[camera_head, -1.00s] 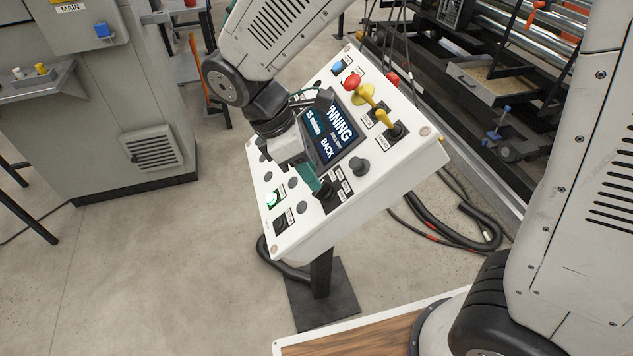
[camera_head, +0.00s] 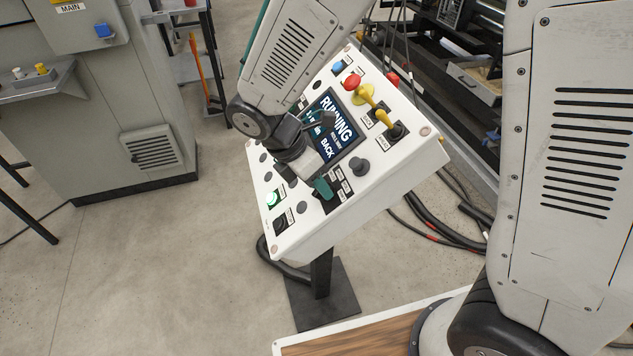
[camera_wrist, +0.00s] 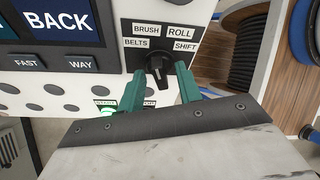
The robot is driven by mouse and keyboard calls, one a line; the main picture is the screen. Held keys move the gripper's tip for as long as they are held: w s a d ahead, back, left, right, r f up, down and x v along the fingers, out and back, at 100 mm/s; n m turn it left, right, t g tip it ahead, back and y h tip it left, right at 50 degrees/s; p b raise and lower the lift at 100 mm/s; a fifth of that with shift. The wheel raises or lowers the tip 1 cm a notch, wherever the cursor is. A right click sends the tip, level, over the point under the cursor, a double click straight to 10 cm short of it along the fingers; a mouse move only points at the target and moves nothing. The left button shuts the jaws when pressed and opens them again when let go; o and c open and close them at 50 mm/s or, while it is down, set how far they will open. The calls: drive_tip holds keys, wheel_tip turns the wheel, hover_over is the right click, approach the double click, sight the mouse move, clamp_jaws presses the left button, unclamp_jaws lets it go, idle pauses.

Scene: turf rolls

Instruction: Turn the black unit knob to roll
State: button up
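The black unit knob (camera_wrist: 157,68) sits on a black plate in the wrist view, with the labels BELTS, BRUSH, ROLL (camera_wrist: 180,32) and SHIFT around it. Where its pointer stands is hard to tell. My gripper (camera_wrist: 160,74) is open, with one teal finger on each side of the knob and small gaps between. In the head view my gripper (camera_head: 322,188) is at the lower part of the white control panel (camera_head: 330,222), and its finger hides most of the knob.
A screen (camera_head: 336,128) reading RUNNING is above the knob on the panel. A round black knob (camera_head: 359,166), yellow-handled levers (camera_head: 372,101), a red button (camera_head: 352,82) and a lit green button (camera_head: 272,199) are nearby. A grey cabinet (camera_head: 120,110) stands at the left.

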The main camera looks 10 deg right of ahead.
drive_tip(key=shift+c, duration=0.3)
clamp_jaws()
drive_tip(key=shift+f+m, duration=0.1)
drive_tip(key=shift+m, duration=0.2)
drive_tip(key=m+t, duration=0.1)
drive_tip(key=m, duration=0.2)
drive_tip(key=shift+s+d, duration=0.1)
drive_tip(key=shift+s, duration=0.05)
drive_tip(key=shift+s+m+t, duration=0.15)
drive_tip(key=shift+m+t, duration=0.35)
drive_tip(key=shift+m, duration=1.2)
drive_tip(key=shift+o, duration=0.3)
unclamp_jaws()
drive_tip(key=shift+f, duration=0.1)
